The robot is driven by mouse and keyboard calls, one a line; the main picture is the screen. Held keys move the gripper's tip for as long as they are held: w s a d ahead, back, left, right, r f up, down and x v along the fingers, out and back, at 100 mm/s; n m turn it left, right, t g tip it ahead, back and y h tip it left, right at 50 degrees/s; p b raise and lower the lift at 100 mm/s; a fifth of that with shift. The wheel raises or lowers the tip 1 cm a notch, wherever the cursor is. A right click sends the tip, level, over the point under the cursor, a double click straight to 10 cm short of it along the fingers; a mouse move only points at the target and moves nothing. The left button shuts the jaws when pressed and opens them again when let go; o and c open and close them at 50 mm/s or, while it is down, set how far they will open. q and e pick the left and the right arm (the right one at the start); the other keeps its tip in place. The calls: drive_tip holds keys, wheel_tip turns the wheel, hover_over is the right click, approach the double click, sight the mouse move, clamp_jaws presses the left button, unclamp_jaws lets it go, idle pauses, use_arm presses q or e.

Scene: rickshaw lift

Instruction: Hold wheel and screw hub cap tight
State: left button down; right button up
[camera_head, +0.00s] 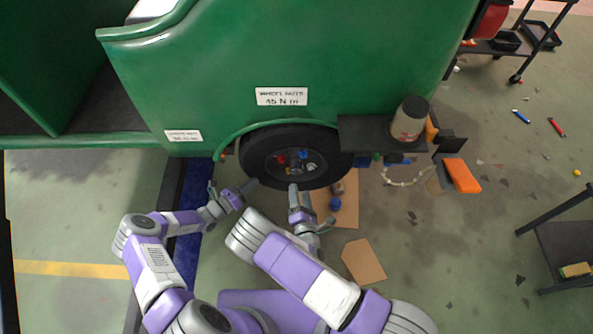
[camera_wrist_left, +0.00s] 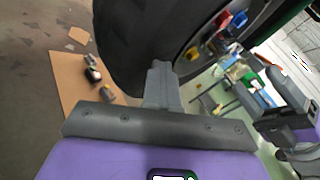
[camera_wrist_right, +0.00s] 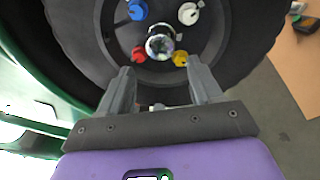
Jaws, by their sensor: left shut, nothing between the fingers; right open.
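The black wheel (camera_head: 255,152) sits under the green rickshaw body, with coloured caps around its hub. In the right wrist view, a shiny silver hub cap (camera_wrist_right: 160,44) stands at the centre of the wheel (camera_wrist_right: 75,30), ringed by blue, white, yellow and red caps. My right gripper (camera_head: 294,190) is open and empty in front of the wheel's lower part. Its fingers (camera_wrist_right: 162,78) spread just below the hub cap, apart from it. My left gripper (camera_head: 246,186) is shut and empty at the wheel's lower left. Its fingertips (camera_wrist_left: 160,68) are close to the tyre (camera_wrist_left: 130,45); contact is unclear.
A dark shelf (camera_head: 365,135) right of the wheel carries a jar (camera_head: 409,118). Cardboard (camera_head: 348,210) with small parts lies on the floor below the wheel. An orange block (camera_head: 461,175) is farther right. A black cart (camera_head: 570,245) stands at the right edge.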

sight(297, 174)
drive_tip(key=w, duration=0.6)
drive_tip(key=w+a, duration=0.1)
drive_tip(key=w, duration=0.2)
drive_tip(key=shift+w+a, duration=0.1)
drive_tip(key=shift+w, duration=0.2)
drive_tip(key=c, duration=0.8)
